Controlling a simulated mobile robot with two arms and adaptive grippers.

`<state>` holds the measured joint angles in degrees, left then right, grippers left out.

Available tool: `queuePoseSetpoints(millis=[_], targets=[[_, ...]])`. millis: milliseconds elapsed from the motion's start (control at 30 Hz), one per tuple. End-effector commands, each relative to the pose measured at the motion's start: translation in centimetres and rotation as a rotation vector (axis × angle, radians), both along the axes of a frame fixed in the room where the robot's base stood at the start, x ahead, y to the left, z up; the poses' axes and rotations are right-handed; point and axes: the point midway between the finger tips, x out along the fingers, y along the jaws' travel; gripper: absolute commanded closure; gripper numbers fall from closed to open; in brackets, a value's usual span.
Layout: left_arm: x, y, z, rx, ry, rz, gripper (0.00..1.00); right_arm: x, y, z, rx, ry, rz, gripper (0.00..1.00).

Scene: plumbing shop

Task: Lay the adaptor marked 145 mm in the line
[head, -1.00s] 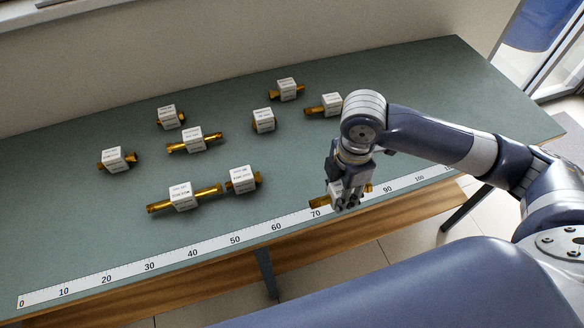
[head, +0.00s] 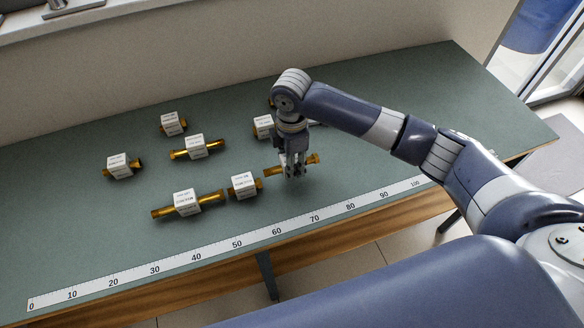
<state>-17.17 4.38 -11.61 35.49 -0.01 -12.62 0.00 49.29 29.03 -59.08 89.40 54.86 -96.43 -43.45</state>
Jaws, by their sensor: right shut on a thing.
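My right gripper (head: 293,174) is shut on a brass adaptor (head: 313,160) with a white label block, its brass ends sticking out on both sides of the fingers. The block is mostly hidden by the fingers, and its marking is unreadable. A long brass adaptor (head: 160,212) and a short adaptor (head: 244,185) lie end to end in a row, left of my right gripper. The held adaptor's left end is close to the short one's right end; I cannot tell whether they touch or whether it rests on the table. My left gripper is out of view.
Other adaptors lie behind the row: one at the left (head: 119,166), one at the back (head: 172,124), one in the middle (head: 197,147) and one beside my arm (head: 264,126). My arm hides others. A ruler strip (head: 220,249) runs along the front edge of the green table (head: 80,235).

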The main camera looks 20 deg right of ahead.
Motion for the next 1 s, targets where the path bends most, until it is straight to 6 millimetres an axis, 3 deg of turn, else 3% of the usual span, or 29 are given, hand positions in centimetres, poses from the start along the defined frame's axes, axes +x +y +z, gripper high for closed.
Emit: queuePoseSetpoints(millis=[233,633,667,700,733,1000], targets=[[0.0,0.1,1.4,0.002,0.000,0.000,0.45,0.0,0.0,-3.1,-0.001,-0.001,-0.001,0.94],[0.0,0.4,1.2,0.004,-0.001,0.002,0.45,0.0,0.0,-3.8,0.000,-0.001,0.000,0.94],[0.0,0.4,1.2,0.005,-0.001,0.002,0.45,0.0,0.0,-3.8,0.000,-0.001,0.000,0.59],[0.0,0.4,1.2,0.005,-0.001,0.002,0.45,0.0,0.0,-3.8,0.000,-0.001,0.000,0.50],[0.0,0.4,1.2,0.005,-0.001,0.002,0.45,0.0,0.0,-3.8,0.000,-0.001,0.000,0.45],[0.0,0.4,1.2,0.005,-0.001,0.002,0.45,0.0,0.0,-3.7,0.000,-0.001,0.000,0.45]])
